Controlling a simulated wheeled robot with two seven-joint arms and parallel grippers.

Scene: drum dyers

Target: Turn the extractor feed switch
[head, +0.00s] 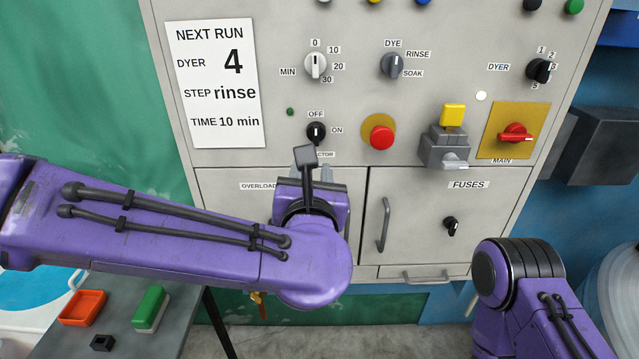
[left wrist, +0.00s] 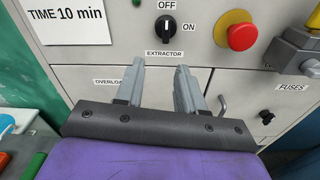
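The extractor feed switch (head: 316,133) is a black rotary knob on the grey panel, with OFF above it and ON to its right. Its white mark points up toward OFF. It also shows in the left wrist view (left wrist: 166,26), above the EXTRACTOR label. My left gripper (left wrist: 160,72) is open and empty, its two grey fingers apart just below the knob and not touching it. In the head view my left wrist covers most of the gripper and part of the label. My right arm is at the lower right in the head view; its gripper is out of view.
A red push button (head: 382,138) and a grey lever switch with a yellow block (head: 452,116) sit right of the knob. The red main switch (head: 515,134) is farther right. A door handle (head: 383,225) sticks out below. A run card (head: 216,85) hangs upper left.

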